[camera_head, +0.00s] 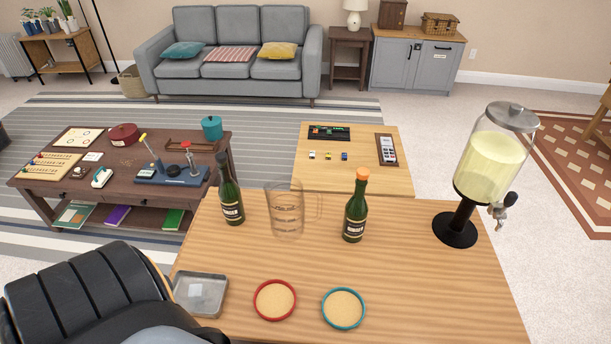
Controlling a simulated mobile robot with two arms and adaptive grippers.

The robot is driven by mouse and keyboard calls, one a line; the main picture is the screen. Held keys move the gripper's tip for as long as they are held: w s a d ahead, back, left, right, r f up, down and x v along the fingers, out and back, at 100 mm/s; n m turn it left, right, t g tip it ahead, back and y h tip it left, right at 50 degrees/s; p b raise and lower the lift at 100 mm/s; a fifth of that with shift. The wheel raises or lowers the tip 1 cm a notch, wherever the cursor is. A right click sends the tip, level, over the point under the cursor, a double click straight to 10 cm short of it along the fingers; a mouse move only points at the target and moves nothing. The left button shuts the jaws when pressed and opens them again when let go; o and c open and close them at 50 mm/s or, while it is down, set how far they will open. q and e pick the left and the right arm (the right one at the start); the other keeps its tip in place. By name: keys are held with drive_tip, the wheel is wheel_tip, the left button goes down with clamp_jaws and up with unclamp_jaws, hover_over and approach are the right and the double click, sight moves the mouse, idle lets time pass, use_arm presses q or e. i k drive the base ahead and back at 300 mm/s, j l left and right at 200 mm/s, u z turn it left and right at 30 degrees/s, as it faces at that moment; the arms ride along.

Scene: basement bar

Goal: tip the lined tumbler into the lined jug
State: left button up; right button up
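The clear lined jug (285,212) stands upright on the near wooden table (410,285), between two green bottles. Faint lines show around its wall, its handle is on the right, and it looks empty. I cannot make out a lined tumbler in this view. Neither of my grippers is in view.
Green bottles stand left (231,198) and right (355,215) of the jug. A drink dispenser (489,165) stands at the table's right. A metal tray (200,295), red-rimmed coaster (275,300) and teal-rimmed coaster (343,309) lie in front. A black ribbed shape (90,295) fills the lower left.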

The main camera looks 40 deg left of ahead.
sight(284, 195)
drive_tip(key=i+l+u, duration=0.3)
drive_tip(key=l+u, duration=0.1)
drive_tip(key=u, duration=2.45)
